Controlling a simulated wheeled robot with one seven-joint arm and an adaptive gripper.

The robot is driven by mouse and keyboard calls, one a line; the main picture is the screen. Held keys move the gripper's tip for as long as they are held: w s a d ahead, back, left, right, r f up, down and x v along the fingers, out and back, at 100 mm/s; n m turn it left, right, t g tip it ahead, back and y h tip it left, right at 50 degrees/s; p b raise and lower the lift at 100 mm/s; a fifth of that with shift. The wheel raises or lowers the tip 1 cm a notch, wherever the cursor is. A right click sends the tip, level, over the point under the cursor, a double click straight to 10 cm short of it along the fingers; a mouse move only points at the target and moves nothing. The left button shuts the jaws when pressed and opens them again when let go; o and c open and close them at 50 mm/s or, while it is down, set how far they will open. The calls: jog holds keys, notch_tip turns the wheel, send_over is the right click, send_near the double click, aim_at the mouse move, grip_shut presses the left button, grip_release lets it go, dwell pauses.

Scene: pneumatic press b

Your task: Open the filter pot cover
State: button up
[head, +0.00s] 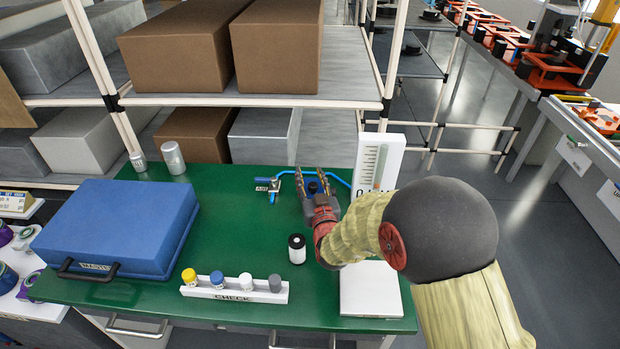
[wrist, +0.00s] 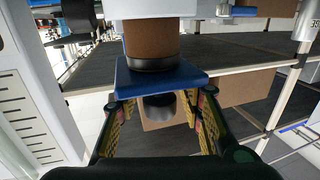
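My gripper (head: 313,180) reaches over the back of the green table in the head view, with its two fingers apart. A small dark part with blue beside it (head: 313,188) shows between the fingers; I take it for the filter pot, mostly hidden by my gripper. In the wrist view my open fingers (wrist: 160,105) stand on either side of a blue square block (wrist: 160,76). A dark round part (wrist: 159,104) shows below the block, and a brown cylinder with a black ring (wrist: 151,48) above it. I cannot tell whether the fingers touch anything or which part is the cover.
A blue hose with a valve (head: 275,186) lies just left of my gripper, and a white gauge panel (head: 378,165) stands right. A black-and-white bottle (head: 297,249), a CHECK rack (head: 234,292) and a blue case (head: 120,230) are on the green table (head: 235,200).

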jog(key=shift+c, duration=0.9)
jog(key=c, duration=0.8)
grip_shut()
